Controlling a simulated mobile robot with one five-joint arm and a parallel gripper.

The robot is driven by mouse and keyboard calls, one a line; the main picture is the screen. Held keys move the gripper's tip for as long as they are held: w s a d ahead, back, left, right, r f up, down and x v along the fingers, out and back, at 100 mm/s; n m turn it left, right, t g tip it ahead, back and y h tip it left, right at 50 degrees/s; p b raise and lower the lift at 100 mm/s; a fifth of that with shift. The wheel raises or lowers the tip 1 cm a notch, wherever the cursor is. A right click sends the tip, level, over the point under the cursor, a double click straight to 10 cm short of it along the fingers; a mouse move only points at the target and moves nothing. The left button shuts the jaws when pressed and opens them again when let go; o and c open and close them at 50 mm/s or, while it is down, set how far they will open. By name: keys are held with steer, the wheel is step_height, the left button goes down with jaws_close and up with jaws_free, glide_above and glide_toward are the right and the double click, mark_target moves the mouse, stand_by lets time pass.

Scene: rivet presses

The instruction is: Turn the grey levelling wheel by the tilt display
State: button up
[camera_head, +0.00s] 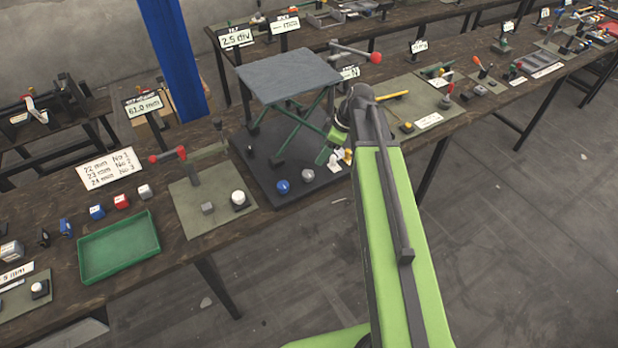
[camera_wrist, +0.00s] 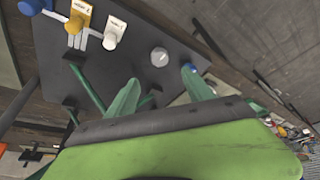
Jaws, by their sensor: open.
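The grey levelling wheel (camera_head: 308,175) is a small round knob at the front of a dark base plate (camera_head: 262,168). In the wrist view the grey wheel (camera_wrist: 159,57) shows ahead of and between my spread fingertips, apart from them. My gripper (camera_wrist: 161,78) is open and empty; in the head view it is partly hidden by my arm above the plate's right side. Two display signs stand behind: one reads "2.5 div" (camera_head: 236,38), the other seems to read in mm/m (camera_head: 285,25).
A blue knob (camera_head: 282,187) is left of the wheel; its top shows by my right fingertip in the wrist view (camera_wrist: 190,69). White (camera_head: 333,162) and yellow (camera_wrist: 77,21) handles stand on the other side. A grey platform (camera_head: 288,73) on green crossed legs rises above the plate.

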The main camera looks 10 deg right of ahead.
mark_target(308, 173)
steer(key=b+x, duration=0.9)
steer(key=x, duration=0.2)
steer(key=shift+f, duration=0.25)
steer(key=shift+w+a+f+b, duration=0.15)
steer(key=shift+a+f+b, duration=0.15)
steer(key=shift+f+b, duration=0.15)
steer(key=shift+c, duration=0.4)
jaws_close()
